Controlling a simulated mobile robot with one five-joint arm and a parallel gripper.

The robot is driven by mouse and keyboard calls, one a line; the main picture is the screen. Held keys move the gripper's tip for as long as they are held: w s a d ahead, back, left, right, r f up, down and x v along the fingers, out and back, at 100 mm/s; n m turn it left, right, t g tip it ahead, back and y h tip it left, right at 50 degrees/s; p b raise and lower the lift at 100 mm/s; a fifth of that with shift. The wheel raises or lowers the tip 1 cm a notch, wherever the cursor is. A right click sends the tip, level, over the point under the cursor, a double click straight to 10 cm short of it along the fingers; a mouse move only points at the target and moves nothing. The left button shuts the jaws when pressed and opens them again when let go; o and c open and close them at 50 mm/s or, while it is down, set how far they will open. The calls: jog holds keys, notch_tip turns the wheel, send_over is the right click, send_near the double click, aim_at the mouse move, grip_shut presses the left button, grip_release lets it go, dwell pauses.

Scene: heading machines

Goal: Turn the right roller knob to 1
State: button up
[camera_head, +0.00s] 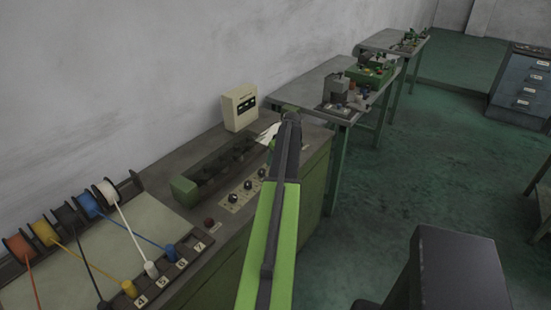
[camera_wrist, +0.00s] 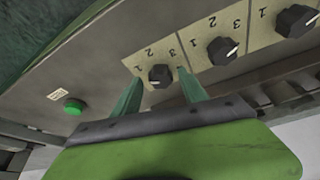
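In the wrist view three black knobs stand in a row on a pale panel (camera_wrist: 196,64) with numbers 1 to 3. The knob nearest the green button, the right roller knob (camera_wrist: 160,75), lies between the two green fingers of my gripper (camera_wrist: 157,77). The fingers are apart, one on each side of it, with gaps showing; contact is not clear. Its pointer is too small to read surely. The middle knob (camera_wrist: 221,50) and the far knob (camera_wrist: 297,20) are clear of the fingers. In the head view my arm hides the gripper; knobs show on the panel (camera_head: 240,192).
A green button (camera_wrist: 73,105) sits beside the panel in the wrist view. In the head view a red button (camera_head: 209,222) is at the panel's other end. A cream box (camera_head: 240,107) stands behind on the bench. Wire spools (camera_head: 105,192) are at left.

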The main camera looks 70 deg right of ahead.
jog(key=shift+w, duration=0.1)
jog(key=shift+r+p, duration=0.4)
jog(key=shift+p, duration=0.05)
jog(key=p+v, duration=1.5)
jog(key=v, duration=0.1)
jog(key=shift+s+r, duration=0.2)
jog(key=shift+s, duration=0.1)
jog(key=shift+a, duration=0.1)
